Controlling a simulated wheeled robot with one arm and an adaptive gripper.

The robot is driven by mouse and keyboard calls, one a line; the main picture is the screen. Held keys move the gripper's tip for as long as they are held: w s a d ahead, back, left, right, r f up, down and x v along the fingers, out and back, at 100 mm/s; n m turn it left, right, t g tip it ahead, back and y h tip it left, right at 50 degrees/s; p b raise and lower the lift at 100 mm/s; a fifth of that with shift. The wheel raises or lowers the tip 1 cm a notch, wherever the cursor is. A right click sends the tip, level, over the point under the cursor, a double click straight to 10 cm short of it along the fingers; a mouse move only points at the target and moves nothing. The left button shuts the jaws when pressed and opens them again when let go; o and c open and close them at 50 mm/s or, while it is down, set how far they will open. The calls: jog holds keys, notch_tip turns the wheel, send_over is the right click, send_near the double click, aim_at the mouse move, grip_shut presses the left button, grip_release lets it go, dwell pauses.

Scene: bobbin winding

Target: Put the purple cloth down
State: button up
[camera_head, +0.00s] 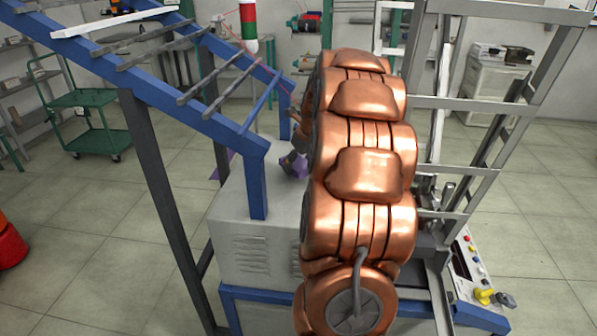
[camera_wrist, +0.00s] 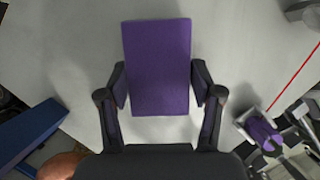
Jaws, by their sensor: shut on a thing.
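The purple cloth (camera_wrist: 158,40) is a flat, upright-looking rectangle in the middle of the wrist view. My gripper (camera_wrist: 158,84) is shut on it, with one dark finger at each side edge. A pale grey surface lies behind the cloth; I cannot tell whether the cloth touches it. In the head view my copper arm hides most of the gripper. A small purple patch shows beside the arm, above the grey cabinet top (camera_head: 236,200), but I cannot tell whether it is the cloth.
A blue sloped frame (camera_head: 187,100) with rods stands at left. A grey metal frame (camera_head: 470,104) stands at right, near a button panel (camera_head: 465,262). In the wrist view, a purple wound part (camera_wrist: 262,133) sits in machinery at lower right. A green cart (camera_head: 85,103) stands behind.

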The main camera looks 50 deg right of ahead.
jog(key=shift+f+p, duration=0.4)
jog(key=shift+f, duration=1.15)
jog(key=shift+f, duration=0.1)
jog(key=shift+s+a+f, duration=0.1)
jog(key=shift+f, duration=0.2)
jog(key=shift+f, duration=0.15)
jog(key=o, duration=1.1)
jog(key=shift+s+a+f, duration=0.1)
jog(key=shift+o, duration=0.8)
jog(key=shift+f, duration=0.15)
jog(key=shift+o, duration=1.3)
